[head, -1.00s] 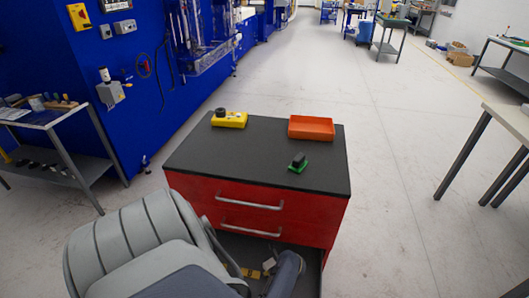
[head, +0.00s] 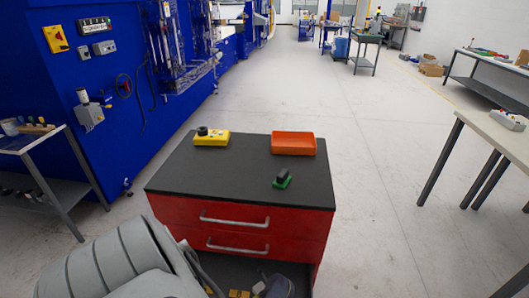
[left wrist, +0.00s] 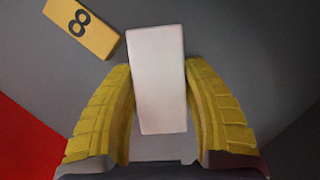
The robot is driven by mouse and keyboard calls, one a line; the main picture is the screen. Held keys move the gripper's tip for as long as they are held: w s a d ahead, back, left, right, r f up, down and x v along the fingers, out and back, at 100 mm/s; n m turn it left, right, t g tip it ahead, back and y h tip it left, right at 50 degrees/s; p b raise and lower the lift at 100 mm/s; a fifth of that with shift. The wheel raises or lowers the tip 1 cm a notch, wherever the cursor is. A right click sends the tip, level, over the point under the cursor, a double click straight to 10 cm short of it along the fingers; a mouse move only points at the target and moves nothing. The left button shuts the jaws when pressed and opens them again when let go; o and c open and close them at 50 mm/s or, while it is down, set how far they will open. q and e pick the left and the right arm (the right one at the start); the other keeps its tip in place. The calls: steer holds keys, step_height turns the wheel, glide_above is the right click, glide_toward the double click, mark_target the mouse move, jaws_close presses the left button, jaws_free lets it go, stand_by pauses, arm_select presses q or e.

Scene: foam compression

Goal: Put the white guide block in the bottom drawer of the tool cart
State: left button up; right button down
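The white guide block (left wrist: 158,80) lies between the two yellow fingers of my left gripper (left wrist: 160,78) in the left wrist view. The fingers meet its two long sides, so the gripper looks shut on it. Behind it is the grey floor of the open bottom drawer (left wrist: 235,25). In the head view a small pale patch, likely the block (head: 258,288), shows low in that drawer; my left arm hides much of it. The red tool cart (head: 180,209) has its upper drawers closed. My right gripper is not in view.
A yellow block marked 8 (left wrist: 82,27) lies in the drawer beside the white block. The cart top holds a yellow box with a black knob (head: 212,138), an orange tray (head: 293,143) and a green-based black part (head: 282,180). A red wall (left wrist: 25,140) shows at left.

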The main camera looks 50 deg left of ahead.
arm_select(q)
steer(key=o, duration=0.3)
steer(key=shift+r, duration=0.1)
steer(key=shift+v, duration=2.05)
